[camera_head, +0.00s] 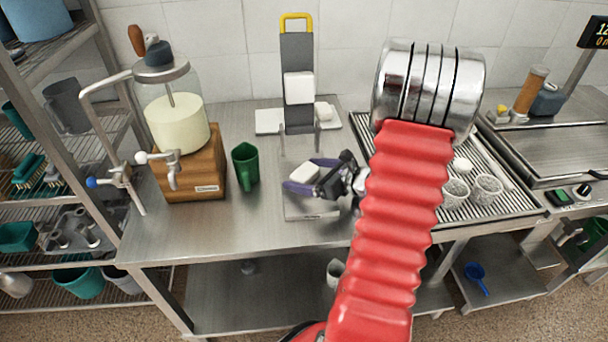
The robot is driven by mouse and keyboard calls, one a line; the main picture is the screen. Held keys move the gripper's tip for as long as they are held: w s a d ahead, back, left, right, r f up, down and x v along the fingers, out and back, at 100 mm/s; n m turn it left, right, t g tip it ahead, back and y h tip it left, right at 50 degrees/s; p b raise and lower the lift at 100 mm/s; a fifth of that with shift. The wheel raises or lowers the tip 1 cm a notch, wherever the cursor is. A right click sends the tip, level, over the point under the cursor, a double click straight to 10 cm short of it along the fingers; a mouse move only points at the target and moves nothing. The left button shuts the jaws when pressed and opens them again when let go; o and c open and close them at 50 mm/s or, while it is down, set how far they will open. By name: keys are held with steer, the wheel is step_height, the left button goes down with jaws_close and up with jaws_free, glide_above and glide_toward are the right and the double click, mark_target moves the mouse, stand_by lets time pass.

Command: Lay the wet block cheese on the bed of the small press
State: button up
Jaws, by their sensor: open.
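The white block cheese (305,172) shows in the head view as a small block at the middle of the steel bench. My gripper (303,175) is open, with its purple fingers reaching in from the right, one on the near side of the block and one on the far side. Below it is a flat steel plate (312,213), which looks like the bed of the small press. A grey upright (297,52) with a yellow handle and a white block on its front stands behind. I cannot tell whether the cheese touches the plate; the fingers hide its lower edge.
At right, a ribbed drain tray (510,185) holds perforated baskets (487,188). White pieces (268,121) lie by the upright. My red arm hides part of the bench.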

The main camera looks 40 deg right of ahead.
steer(key=shift+r, duration=0.1)
steer(key=v, duration=1.2)
steer(key=shift+r, duration=0.1)
stand_by(0.6)
steer(key=shift+a, duration=0.1)
steer(key=w+a+r+n+g+y, duration=0.15)
steer(key=a+n+g, duration=0.25)
steer(key=a+n, duration=0.6)
steer(key=a+r+n+g+y, duration=0.2)
steer(key=a+r+n+g, duration=0.3)
steer(key=a, duration=0.9)
steer(key=s+a+r+n+h, duration=0.3)
steer(key=a+n, duration=0.2)
steer(key=n, duration=0.4)
steer(key=s+a+r+n+t+h, duration=0.1)
steer(key=s+a+r+n+h, duration=0.2)
steer(key=n, duration=0.6)
steer(key=shift+s+a+n, duration=0.4)
steer(key=shift+s+a, duration=0.15)
steer(key=shift+a, duration=0.5)
